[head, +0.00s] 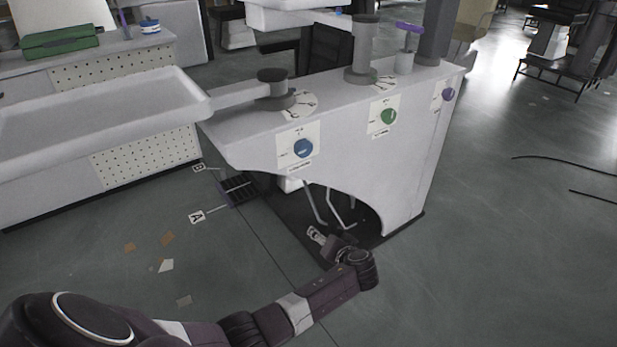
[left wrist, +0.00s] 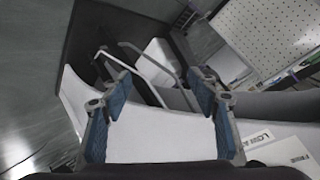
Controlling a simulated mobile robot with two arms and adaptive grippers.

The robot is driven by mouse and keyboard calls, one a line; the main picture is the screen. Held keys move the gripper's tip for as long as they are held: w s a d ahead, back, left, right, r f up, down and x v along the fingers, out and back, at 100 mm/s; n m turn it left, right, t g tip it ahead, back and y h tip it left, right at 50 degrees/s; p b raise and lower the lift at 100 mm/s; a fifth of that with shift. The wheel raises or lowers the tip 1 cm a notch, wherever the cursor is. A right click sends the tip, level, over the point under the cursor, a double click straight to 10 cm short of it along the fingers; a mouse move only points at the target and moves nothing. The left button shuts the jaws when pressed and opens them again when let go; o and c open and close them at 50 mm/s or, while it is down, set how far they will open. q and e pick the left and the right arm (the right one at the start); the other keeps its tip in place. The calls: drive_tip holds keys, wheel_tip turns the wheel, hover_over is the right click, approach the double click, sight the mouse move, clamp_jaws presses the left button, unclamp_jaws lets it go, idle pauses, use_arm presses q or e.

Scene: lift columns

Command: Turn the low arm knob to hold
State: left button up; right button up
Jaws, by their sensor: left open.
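A blue round knob (head: 302,147) sits on a white square plate on the front of the pale console (head: 235,135). A small label (head: 299,165) lies below it, too small to read in the head view. In the left wrist view a label (left wrist: 258,140) reading partly "LOW A" shows at the lower right; the blue knob is not visible there. My left gripper (head: 318,236) is below the blue knob, in front of the console's dark opening. Its blue-padded fingers (left wrist: 160,90) are apart and empty in the left wrist view. My right gripper is not in view.
A green knob (head: 388,116) and a purple knob (head: 448,94) sit right of the blue one. Bent pale bars (head: 340,210) show inside the opening. A long white tray (head: 100,110) is at left. Black cables (head: 570,165) lie on the floor at right.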

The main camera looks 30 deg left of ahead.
use_arm(q)
drive_tip(key=w+a+r+n+t+y+b, duration=0.15)
drive_tip(key=w+r+n+y+b, duration=0.3)
drive_tip(key=r, duration=0.65)
drive_tip(key=n+g+y+b, duration=0.2)
drive_tip(key=n+y+b, duration=0.1)
drive_tip(key=n+b, duration=0.3)
approach(306, 149)
drive_tip(key=a+p, duration=0.1)
drive_tip(key=shift+n, duration=0.55)
drive_tip(key=x, duration=0.6)
drive_tip(key=shift+w+a+b, duration=0.15)
drive_tip(key=shift+w+b, duration=0.05)
drive_tip(key=shift+b, duration=0.2)
drive_tip(key=shift+w+a, duration=0.35)
drive_tip(key=shift+a, duration=0.3)
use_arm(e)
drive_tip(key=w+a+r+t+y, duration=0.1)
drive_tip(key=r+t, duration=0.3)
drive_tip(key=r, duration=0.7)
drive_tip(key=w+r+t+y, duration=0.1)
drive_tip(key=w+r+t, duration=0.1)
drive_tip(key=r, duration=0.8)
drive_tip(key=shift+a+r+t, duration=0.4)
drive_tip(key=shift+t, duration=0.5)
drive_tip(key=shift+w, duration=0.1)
use_arm(q)
drive_tip(key=c, duration=1.1)
